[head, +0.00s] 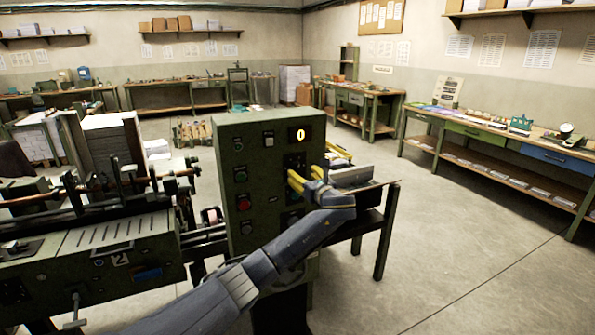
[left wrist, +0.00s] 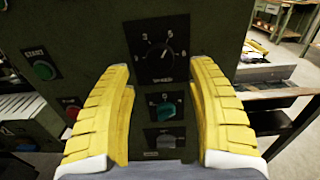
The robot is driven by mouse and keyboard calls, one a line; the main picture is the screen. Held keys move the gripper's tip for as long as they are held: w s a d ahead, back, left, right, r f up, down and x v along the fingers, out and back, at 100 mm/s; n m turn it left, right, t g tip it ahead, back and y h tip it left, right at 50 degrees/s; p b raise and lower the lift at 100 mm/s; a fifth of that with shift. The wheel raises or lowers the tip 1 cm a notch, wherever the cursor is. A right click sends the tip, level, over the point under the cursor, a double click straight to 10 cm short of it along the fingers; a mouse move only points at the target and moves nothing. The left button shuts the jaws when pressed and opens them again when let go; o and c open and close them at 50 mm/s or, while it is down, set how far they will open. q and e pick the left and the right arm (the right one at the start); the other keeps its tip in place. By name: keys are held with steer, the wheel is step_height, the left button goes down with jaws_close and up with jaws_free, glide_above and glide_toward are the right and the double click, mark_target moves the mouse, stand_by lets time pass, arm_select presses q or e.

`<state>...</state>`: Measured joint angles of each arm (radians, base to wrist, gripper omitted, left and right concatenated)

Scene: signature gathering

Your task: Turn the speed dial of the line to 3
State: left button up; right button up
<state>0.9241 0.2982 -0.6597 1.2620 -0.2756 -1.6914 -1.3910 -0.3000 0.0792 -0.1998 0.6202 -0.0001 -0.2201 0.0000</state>
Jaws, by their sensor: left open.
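The speed dial (left wrist: 159,63) is a black round knob on a dark plate marked SPEED, with white numbers around it. Its white mark points up and slightly right; the exact setting is too small to read surely. My left gripper (left wrist: 163,72) is open, its yellow fingers on either side of the panel column, with the dial between and beyond the tips. No contact shows. In the head view my left gripper (head: 309,164) is at the right part of the green control box (head: 258,135) and covers much of the dial area. My right gripper is not in view.
Below the dial are a green knob (left wrist: 164,109) and a grey knob (left wrist: 166,141). A green START button (left wrist: 44,70) and a red button (left wrist: 73,111) are to the left. A lit display (head: 300,134) reads 0. A machine (head: 95,250) stands left; open floor lies right.

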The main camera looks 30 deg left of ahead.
mark_target(297, 169)
arm_select(q)
steer(key=shift+x, duration=2.4)
steer(key=shift+c, duration=0.5)
jaws_close()
